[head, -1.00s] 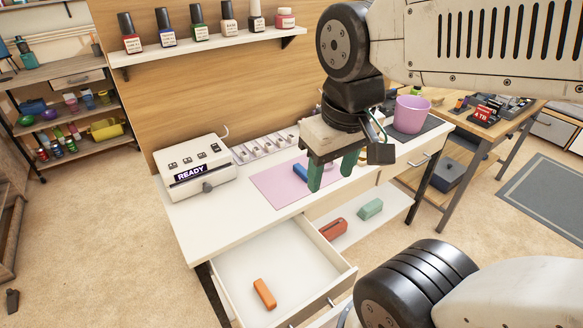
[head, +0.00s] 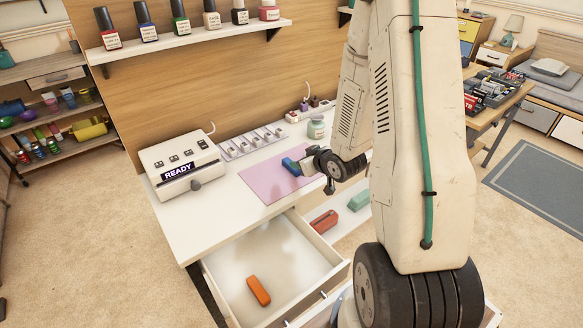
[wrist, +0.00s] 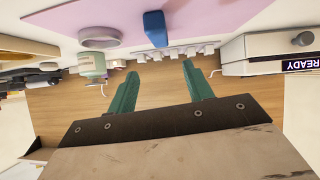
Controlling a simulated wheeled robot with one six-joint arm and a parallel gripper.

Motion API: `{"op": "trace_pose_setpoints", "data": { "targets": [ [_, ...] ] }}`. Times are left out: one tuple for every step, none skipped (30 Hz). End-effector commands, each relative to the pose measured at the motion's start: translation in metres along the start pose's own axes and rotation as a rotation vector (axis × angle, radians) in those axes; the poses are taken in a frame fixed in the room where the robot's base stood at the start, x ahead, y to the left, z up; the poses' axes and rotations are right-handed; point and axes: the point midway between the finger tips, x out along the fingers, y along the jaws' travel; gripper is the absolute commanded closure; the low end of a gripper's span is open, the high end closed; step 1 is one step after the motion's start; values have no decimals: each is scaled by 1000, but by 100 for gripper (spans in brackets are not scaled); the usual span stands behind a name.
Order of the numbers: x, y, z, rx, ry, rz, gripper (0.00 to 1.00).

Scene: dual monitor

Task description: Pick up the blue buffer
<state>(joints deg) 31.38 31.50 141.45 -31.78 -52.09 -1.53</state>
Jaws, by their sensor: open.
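The blue buffer (head: 290,166) lies on the pink mat (head: 262,187) on the white desk. In the wrist view the blue buffer (wrist: 154,28) is at the top, beyond my fingertips and roughly in line with the gap between them. My gripper (wrist: 160,66) is open, its two green fingers apart with nothing between them. In the head view my wrist is low over the right part of the mat, close to the buffer; my fingers are mostly hidden there.
A READY box (head: 180,163) stands at the desk's left. A rack (head: 252,141) and a jar (head: 316,127) are behind the mat. The open drawer (head: 318,268) below holds an orange block (head: 258,290). Red (head: 323,221) and teal (head: 358,200) blocks lie on a lower shelf.

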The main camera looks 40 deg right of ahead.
Motion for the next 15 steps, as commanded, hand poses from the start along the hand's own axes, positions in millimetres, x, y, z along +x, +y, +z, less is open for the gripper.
{"op": "trace_pose_setpoints", "data": {
  "targets": [
    [4, 1, 14, 22, 30, -12, 49],
    [6, 2, 18, 31, 53, -17, 49],
    [7, 1, 23, 42, 80, -25, 49],
    [8, 1, 27, 50, 97, -29, 49],
    [8, 2, 29, 57, 113, -31, 49],
    [8, 1, 32, 64, 130, -35, 49],
    [9, 1, 33, 68, 142, -38, 49],
    [9, 1, 34, 72, 149, -40, 49],
    [11, 1, 35, 75, 159, -42, 49],
    [13, 0, 35, 76, 162, -43, 49],
    [15, 0, 34, 77, 165, -44, 49],
    [20, 0, 34, 77, 166, -44, 49],
    [23, 0, 33, 77, 167, -44, 49],
    [27, 0, 32, 77, 167, -43, 49],
    [31, -1, 32, 76, 167, -44, 49]
  ]
}}
